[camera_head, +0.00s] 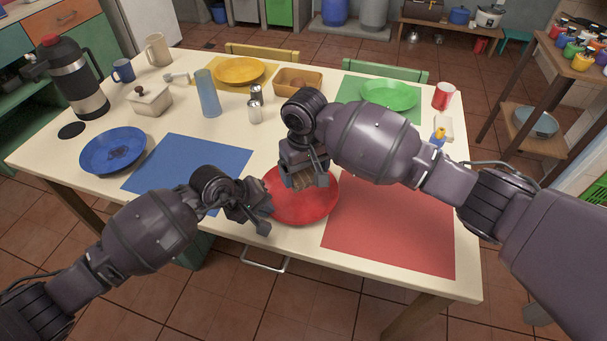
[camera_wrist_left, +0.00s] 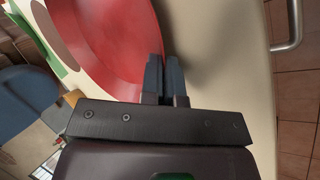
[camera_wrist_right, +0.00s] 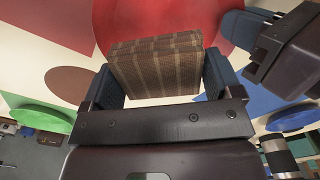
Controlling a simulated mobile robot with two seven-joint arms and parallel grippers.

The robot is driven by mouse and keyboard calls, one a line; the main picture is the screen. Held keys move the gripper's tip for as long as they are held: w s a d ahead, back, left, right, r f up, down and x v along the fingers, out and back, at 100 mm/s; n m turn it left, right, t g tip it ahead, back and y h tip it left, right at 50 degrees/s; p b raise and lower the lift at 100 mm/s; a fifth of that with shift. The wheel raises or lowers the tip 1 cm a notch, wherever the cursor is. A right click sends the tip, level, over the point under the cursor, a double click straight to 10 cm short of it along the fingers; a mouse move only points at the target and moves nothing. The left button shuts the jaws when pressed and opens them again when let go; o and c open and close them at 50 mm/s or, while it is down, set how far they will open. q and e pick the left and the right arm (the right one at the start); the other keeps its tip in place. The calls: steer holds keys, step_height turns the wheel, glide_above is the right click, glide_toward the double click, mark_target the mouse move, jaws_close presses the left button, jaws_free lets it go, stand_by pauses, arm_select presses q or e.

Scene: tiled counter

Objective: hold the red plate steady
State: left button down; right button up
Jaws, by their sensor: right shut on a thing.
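The red plate (camera_head: 308,208) lies near the table's front edge, left of the red mat; it shows in the left wrist view (camera_wrist_left: 115,40) and right wrist view (camera_wrist_right: 225,15). My left gripper (camera_head: 266,208) is at the plate's left rim. In the left wrist view its fingers (camera_wrist_left: 164,78) are nearly together beside the rim; whether they touch it is unclear. My right gripper (camera_head: 305,178) is above the plate, shut on a brown striped block (camera_wrist_right: 158,65), which spans its fingers. Both arms partly hide the plate in the head view.
The red mat (camera_head: 390,235) lies right of the plate, the blue mat (camera_head: 185,170) to the left with a blue plate (camera_head: 113,150) beyond. A blue glass (camera_head: 208,93), shakers (camera_head: 255,105) and a basket (camera_head: 298,82) stand behind. A handle (camera_head: 265,262) sits below the front edge.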

arm_select(q)
steer(key=c, duration=1.3)
jaws_free()
steer(key=v, duration=1.2)
